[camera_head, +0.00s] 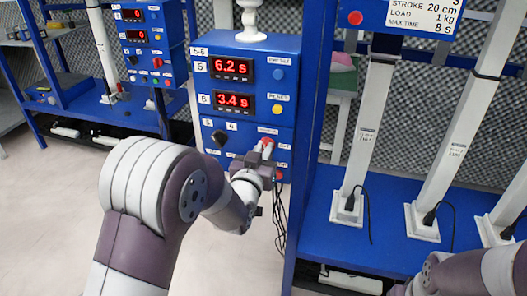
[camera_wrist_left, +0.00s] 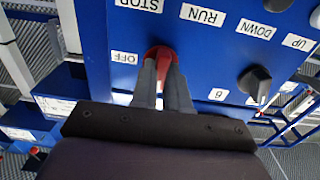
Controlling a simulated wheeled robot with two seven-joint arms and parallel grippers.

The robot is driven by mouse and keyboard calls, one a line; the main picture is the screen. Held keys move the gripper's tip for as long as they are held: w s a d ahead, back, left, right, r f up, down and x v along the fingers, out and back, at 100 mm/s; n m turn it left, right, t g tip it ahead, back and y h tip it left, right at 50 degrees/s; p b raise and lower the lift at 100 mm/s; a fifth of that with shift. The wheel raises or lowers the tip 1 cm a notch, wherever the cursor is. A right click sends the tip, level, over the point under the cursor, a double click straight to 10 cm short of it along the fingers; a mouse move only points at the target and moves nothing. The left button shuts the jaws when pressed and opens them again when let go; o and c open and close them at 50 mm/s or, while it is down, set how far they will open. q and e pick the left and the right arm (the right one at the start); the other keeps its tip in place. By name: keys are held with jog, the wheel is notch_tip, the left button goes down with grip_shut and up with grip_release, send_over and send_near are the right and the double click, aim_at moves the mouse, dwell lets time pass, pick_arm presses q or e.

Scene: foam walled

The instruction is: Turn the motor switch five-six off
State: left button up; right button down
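The blue 5-6 control box (camera_head: 243,60) has two red displays reading 6.2 s and 3.4 s. Its red motor switch (camera_head: 268,141) is low on the right of the front. In the left wrist view the red switch (camera_wrist_left: 158,53) shows beside the OFF label (camera_wrist_left: 125,57), with STOP and RUN labels above. My left gripper (camera_head: 264,150) is at the switch. Its two fingers are close together with the red handle between them. They cover part of the handle, so its exact pointing direction is hard to tell. My right gripper is not visible.
A black knob (camera_head: 219,138) is on the box's left; it also shows in the left wrist view (camera_wrist_left: 255,81). A blue button (camera_head: 278,74) and a yellow button (camera_head: 277,109) are above. A similar box (camera_head: 148,42) stands farther left. White actuators (camera_head: 365,130) stand on the blue bench at right.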

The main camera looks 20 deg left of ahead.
pick_arm(q)
grip_shut()
jog(key=m+b, duration=0.1)
jog(key=m, duration=0.5)
jog(key=m+b, duration=0.1)
jog(key=m, duration=0.5)
jog(key=m+b, duration=0.2)
jog(key=m, duration=0.3)
jog(key=shift+d+f+m, duration=0.2)
jog(key=shift+f+m, duration=0.05)
jog(key=shift+m, duration=0.15)
dwell(0.3)
jog(key=o, duration=0.7)
grip_release()
jog(key=shift+o, duration=0.2)
